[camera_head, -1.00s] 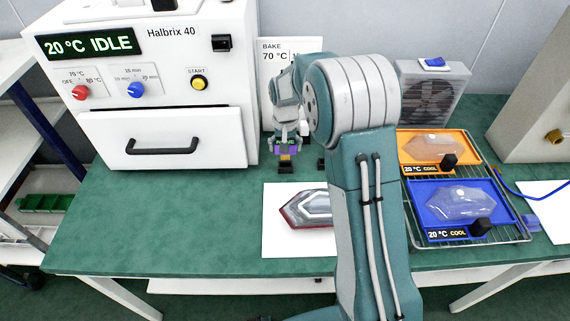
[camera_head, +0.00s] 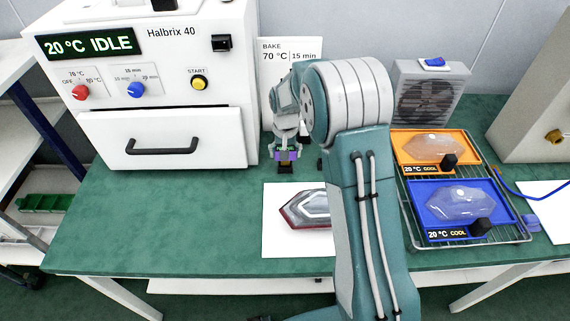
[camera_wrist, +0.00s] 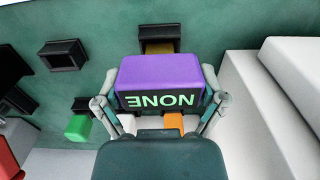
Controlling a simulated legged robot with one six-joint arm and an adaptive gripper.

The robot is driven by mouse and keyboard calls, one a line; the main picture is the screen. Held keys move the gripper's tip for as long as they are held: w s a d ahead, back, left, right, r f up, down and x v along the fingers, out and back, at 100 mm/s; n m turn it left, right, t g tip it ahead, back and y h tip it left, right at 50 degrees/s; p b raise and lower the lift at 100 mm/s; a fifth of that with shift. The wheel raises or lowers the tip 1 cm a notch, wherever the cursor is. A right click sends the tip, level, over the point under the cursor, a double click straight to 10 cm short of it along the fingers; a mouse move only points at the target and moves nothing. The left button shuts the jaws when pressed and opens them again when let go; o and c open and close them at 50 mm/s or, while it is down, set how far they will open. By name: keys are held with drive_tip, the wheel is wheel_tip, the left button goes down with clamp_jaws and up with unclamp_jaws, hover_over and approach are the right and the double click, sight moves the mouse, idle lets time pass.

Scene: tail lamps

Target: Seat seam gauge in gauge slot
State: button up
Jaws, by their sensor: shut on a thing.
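My gripper (camera_head: 285,150) is near the back of the green bench, beside the white oven. In the wrist view my gripper (camera_wrist: 160,98) is shut on the seam gauge (camera_wrist: 160,77), a purple block with a dark face reading "NONE". In the head view the seam gauge (camera_head: 287,156) is a small purple patch. A black holder with a yellowish inside, which looks like the gauge slot (camera_wrist: 159,46), lies just beyond the gauge. It also shows as a dark block (camera_head: 285,169) under the gauge in the head view. I cannot tell whether the gauge touches it.
Another black holder (camera_wrist: 62,55) stands at upper left in the wrist view, with a green piece (camera_wrist: 77,127) nearby. A lamp (camera_head: 307,209) lies on a white sheet. The oven (camera_head: 170,135) is left; orange (camera_head: 408,150) and blue (camera_head: 416,205) trays sit on a rack at right.

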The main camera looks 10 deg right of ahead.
drive_tip(key=shift+f, duration=0.1)
idle(0.6)
drive_tip(key=shift+f, duration=0.95)
drive_tip(key=o, duration=0.9)
drive_tip(key=shift+o, duration=0.2)
wheel_tip(320, 180, up, 12)
